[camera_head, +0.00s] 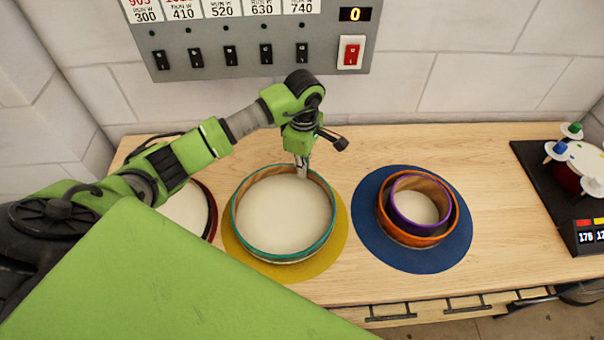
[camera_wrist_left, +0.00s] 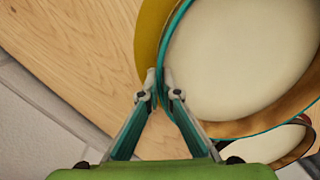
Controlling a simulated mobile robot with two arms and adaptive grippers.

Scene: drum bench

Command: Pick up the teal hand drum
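The teal hand drum (camera_head: 283,217) has a wooden shell, a teal rim and a pale inside. It sits over the yellow round mat (camera_head: 334,246), left of centre on the bench. My left gripper (camera_head: 302,170) points down at the drum's far rim, a little right of its middle. In the left wrist view, the two fingertips (camera_wrist_left: 160,88) are close together, one on each side of the rim of the drum (camera_wrist_left: 240,60), and look shut on it. I cannot tell whether the drum is raised off the mat. My right gripper is not in view.
A purple drum (camera_head: 413,208) sits nested inside an orange drum (camera_head: 437,240) on a blue mat (camera_head: 375,248) to the right. A dark red drum (camera_head: 210,210) is partly hidden by my left arm. A black device (camera_head: 545,180) stands far right. A switch panel (camera_head: 250,50) is on the wall.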

